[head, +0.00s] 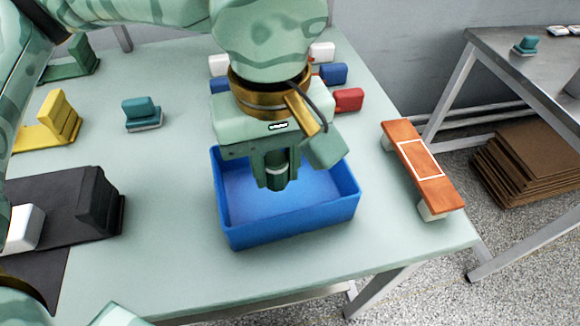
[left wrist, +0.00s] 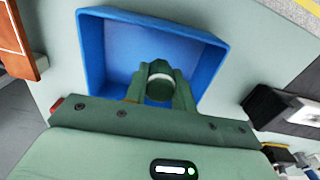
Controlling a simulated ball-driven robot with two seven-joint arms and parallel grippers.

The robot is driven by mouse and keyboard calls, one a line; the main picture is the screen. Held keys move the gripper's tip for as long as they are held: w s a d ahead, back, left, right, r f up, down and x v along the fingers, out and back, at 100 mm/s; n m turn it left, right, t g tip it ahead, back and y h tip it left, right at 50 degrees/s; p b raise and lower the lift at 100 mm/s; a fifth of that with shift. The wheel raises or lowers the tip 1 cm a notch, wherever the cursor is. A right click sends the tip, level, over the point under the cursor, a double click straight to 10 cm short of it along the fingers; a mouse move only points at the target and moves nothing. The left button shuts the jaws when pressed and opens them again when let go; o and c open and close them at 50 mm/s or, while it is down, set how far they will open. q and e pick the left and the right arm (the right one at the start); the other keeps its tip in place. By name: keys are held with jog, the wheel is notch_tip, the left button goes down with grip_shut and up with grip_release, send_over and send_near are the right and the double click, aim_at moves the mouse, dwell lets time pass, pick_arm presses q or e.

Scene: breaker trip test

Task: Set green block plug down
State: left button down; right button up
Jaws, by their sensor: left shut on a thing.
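My left gripper (head: 277,178) points down over the blue bin (head: 290,228) in the head view. It is shut on the green block plug (left wrist: 159,88), which shows in the left wrist view as a dark green round piece with a pale band between the fingers. The plug also shows in the head view (head: 276,172), partly covered by the fingers. The bin also shows in the left wrist view (left wrist: 105,50), and its visible floor looks empty. I cannot tell whether the plug touches the bin floor. My right gripper is not in view.
Several red, blue and white plugs (head: 348,99) stand behind the bin. A teal block (head: 142,112), a yellow block (head: 58,118) and a black device (head: 98,200) are to the left. An orange-topped bar (head: 422,165) lies near the right edge. Bare table lies between the device and bin.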

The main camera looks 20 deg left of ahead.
aim_at(282, 194)
pick_arm(q)
jog(key=shift+w+a+f+b, duration=0.1)
jog(key=shift+w+f+b, duration=0.25)
jog(key=shift+w+f, duration=0.75)
notch_tip(282, 194, down, 4)
jog(key=shift+w+b, duration=0.1)
jog(key=shift+b, duration=1.05)
jog(key=shift+w, duration=0.1)
jog(key=shift+r, duration=0.2)
jog(key=shift+f, duration=0.15)
jog(key=c, duration=1.2)
grip_release()
jog(key=shift+o, duration=0.2)
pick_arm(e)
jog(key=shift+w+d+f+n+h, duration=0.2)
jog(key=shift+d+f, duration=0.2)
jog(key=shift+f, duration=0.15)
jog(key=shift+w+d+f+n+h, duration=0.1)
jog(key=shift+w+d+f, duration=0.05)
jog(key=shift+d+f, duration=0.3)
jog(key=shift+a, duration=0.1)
